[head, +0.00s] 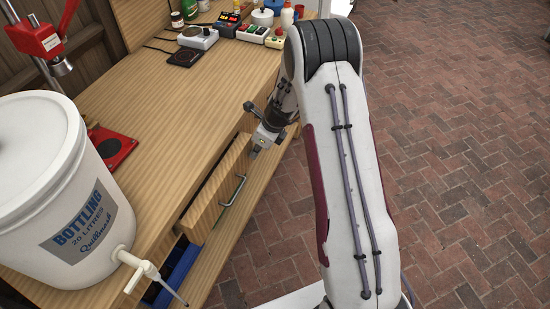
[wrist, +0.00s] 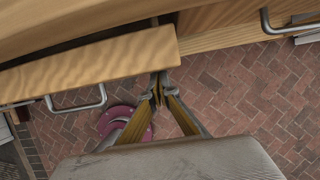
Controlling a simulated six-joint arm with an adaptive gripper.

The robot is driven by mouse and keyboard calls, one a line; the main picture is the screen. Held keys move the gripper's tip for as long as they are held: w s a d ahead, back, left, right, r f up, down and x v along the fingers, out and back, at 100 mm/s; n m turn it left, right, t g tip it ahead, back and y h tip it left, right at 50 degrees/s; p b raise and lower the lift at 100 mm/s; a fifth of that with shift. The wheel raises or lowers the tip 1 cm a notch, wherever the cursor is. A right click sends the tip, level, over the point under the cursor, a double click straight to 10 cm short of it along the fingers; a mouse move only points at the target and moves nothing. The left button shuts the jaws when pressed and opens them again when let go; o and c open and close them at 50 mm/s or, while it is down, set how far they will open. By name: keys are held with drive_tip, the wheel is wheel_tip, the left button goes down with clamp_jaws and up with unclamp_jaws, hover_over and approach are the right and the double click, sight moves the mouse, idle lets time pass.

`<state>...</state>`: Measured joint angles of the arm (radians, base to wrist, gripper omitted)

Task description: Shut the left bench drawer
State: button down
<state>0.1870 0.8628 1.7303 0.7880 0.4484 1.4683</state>
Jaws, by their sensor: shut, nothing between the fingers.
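The open bench drawer (head: 215,195) stands out from the front of the wooden bench, and its front panel carries a metal bar handle (head: 233,191). In the wrist view the drawer front (wrist: 90,68) fills the upper left, with its handle (wrist: 78,103) below it. My gripper (head: 256,153) is at the far end of the drawer front in the head view. In the wrist view my gripper (wrist: 159,78) has its fingertips together, close to the right end of the panel. I cannot tell whether they touch it. The drawer's inside is mostly hidden.
A second handle (wrist: 285,22) sits on the bench front to the right in the wrist view. A white bottling bucket (head: 55,190) with a tap stands at the bench's near end. Jars and small devices (head: 197,37) crowd the far end. Brick paving (head: 450,150) is clear.

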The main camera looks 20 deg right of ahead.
sight(239, 146)
drive_tip(key=w+a, duration=0.4)
drive_tip(key=shift+a, duration=0.1)
drive_tip(key=shift+w+a, duration=0.2)
drive_tip(key=shift+w, duration=0.1)
drive_tip(key=shift+r, duration=0.1)
drive_tip(key=shift+s+d, duration=0.25)
drive_tip(key=shift+d, duration=0.05)
drive_tip(key=s+d, duration=0.2)
drive_tip(key=shift+s+d+r, duration=0.15)
drive_tip(key=shift+s+d, duration=0.25)
drive_tip(key=v, duration=0.9)
drive_tip(key=shift+r, duration=0.25)
drive_tip(key=shift+s, duration=0.1)
